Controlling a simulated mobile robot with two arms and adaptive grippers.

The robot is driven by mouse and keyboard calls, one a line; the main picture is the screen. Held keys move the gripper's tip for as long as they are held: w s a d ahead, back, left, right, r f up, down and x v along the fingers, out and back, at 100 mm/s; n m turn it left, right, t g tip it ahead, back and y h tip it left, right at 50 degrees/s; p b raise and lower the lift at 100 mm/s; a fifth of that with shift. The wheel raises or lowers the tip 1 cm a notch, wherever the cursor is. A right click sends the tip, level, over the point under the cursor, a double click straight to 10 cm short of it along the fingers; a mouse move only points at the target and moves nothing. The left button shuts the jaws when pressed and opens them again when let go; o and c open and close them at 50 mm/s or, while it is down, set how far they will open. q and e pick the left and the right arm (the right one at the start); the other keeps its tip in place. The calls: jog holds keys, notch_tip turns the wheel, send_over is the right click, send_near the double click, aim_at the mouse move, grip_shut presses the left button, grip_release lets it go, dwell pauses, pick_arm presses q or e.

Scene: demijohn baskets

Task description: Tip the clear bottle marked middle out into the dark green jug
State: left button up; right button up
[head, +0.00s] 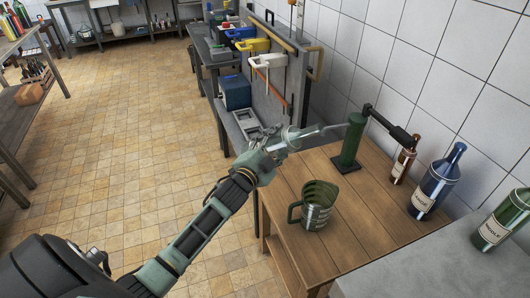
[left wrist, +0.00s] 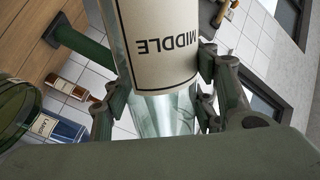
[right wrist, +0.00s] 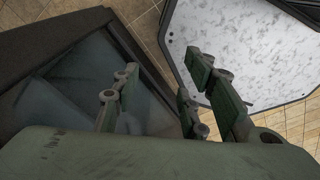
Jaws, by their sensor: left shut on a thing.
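My left gripper (head: 277,149) is shut on the clear bottle (head: 308,132), whose pale label reads MIDDLE in the left wrist view (left wrist: 158,45). The bottle lies nearly level, its thin neck pointing right in the head view. The dark green jug (head: 318,208) stands upright on the wooden table, its handle to the left. Its rim shows at the left edge of the left wrist view (left wrist: 18,110). The bottle is apart from the jug, behind it in the head view. No stream shows. My right gripper (right wrist: 160,75) is open and empty; it is outside the head view.
A green post (head: 351,145) with a dark lever stands behind the jug on the wooden table (head: 360,235). Brown (head: 402,160), blue (head: 435,185) and green (head: 500,222) bottles stand to the right. A workbench with tools and a blue box (head: 235,92) is farther back.

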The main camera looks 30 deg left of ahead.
aim_at(295, 142)
pick_arm(q)
jog(key=shift+d+r+n+p, duration=0.35)
jog(key=shift+d+r+n, duration=0.25)
jog(key=shift+r+n, duration=0.15)
jog(key=shift+f, duration=0.1)
pick_arm(e)
jog(key=shift+r, duration=0.7)
pick_arm(q)
jog(key=d+n, duration=0.1)
jog(key=d+r+n+p, duration=0.1)
jog(key=d+n+p, duration=0.1)
jog(key=d, duration=0.1)
jog(key=shift+d+r+n, duration=0.1)
jog(key=shift+r+n, duration=0.15)
jog(key=shift+r, duration=0.05)
jog(key=shift+d, duration=0.2)
jog(key=shift+n, duration=0.3)
pick_arm(e)
notch_tip(295, 142, up, 2)
jog(key=shift+a+r, duration=0.1)
jog(key=shift+r, duration=0.1)
